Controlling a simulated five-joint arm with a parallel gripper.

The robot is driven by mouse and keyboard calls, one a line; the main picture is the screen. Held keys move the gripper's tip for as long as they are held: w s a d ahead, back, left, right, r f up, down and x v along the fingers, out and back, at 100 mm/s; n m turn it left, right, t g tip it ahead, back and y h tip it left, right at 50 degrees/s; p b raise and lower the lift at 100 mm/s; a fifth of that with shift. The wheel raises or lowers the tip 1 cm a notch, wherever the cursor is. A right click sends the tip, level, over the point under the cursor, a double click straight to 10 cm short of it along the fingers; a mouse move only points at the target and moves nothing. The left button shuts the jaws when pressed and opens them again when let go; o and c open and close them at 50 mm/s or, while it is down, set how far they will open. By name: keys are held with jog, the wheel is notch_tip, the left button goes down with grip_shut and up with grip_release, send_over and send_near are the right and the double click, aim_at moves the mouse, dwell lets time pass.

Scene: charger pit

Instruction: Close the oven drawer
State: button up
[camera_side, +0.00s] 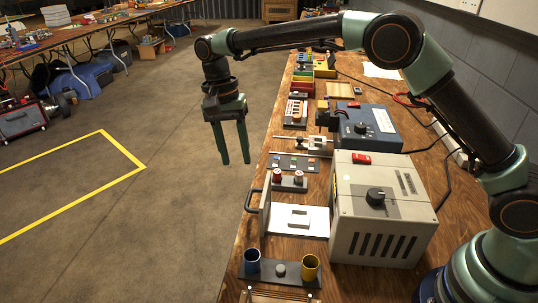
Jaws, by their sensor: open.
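The oven (382,212) is a cream-grey box with a black knob and a red switch on top, standing on the wooden bench. Its drawer (312,222) is pulled out to the left, showing a white tray with a small light block on it. The drawer front (264,205) stands upright at the bench's left edge and carries a dark handle (250,201). My gripper (235,163) hangs in the air, up and left of the handle, beyond the bench edge. Its two green fingers point down, apart and empty.
A black stand with a blue cup (252,262) and a yellow cup (310,268) is near the drawer. A blue box (367,128) stands farther back.

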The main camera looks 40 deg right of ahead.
aim_at(248, 198)
jog(key=f, duration=0.3)
jog(key=s+d+f, duration=0.1)
jog(key=f, duration=0.6)
jog(key=shift+s+d+f, duration=0.15)
jog(key=shift+d+f, duration=0.1)
jog(key=shift+f, duration=0.1)
grip_shut()
dwell(0.9)
